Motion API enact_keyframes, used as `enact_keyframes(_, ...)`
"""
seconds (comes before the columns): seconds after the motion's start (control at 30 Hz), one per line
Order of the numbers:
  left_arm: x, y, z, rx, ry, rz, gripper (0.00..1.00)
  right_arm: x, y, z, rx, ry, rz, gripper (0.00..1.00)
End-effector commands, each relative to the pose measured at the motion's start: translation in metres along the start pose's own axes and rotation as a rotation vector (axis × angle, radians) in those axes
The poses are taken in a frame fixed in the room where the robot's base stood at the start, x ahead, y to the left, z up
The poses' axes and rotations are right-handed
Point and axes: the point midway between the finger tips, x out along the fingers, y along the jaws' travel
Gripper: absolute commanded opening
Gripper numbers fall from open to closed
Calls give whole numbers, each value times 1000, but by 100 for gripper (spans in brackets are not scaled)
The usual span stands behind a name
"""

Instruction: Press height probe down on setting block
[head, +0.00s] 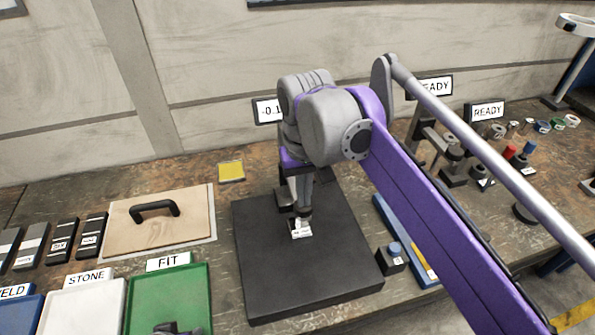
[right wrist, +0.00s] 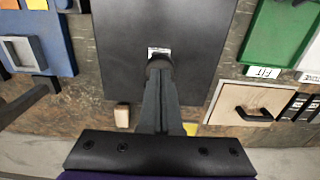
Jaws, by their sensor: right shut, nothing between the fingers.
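My right gripper (head: 304,203) points straight down over the black plate (head: 345,278), its fingers together and empty. Just below the fingertips is a small pale labelled block (head: 301,231), seemingly the setting block; its label is too small to read. In the right wrist view, the shut fingers (right wrist: 158,80) end at a dark rounded piece (right wrist: 158,66), with the white label (right wrist: 158,52) just beyond. I cannot tell whether this piece is the probe's top or whether the fingers touch it. My arm hides most of the probe stand. A display (head: 267,111) behind reads about "-0.", partly covered. My left gripper is not clearly seen.
A green FIT tray (head: 198,280) with a dark item at its near edge and a white STONE tray (head: 85,308) lie left. A wooden board with a black handle (head: 155,208) is behind them.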

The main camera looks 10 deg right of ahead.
Motion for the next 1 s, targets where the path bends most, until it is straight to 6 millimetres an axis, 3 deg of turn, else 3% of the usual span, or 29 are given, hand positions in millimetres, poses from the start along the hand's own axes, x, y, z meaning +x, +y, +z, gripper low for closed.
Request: enact_keyframes(1.0,-51,0,-44,0,33,0,50,-74,0,0,0,1,0,0)
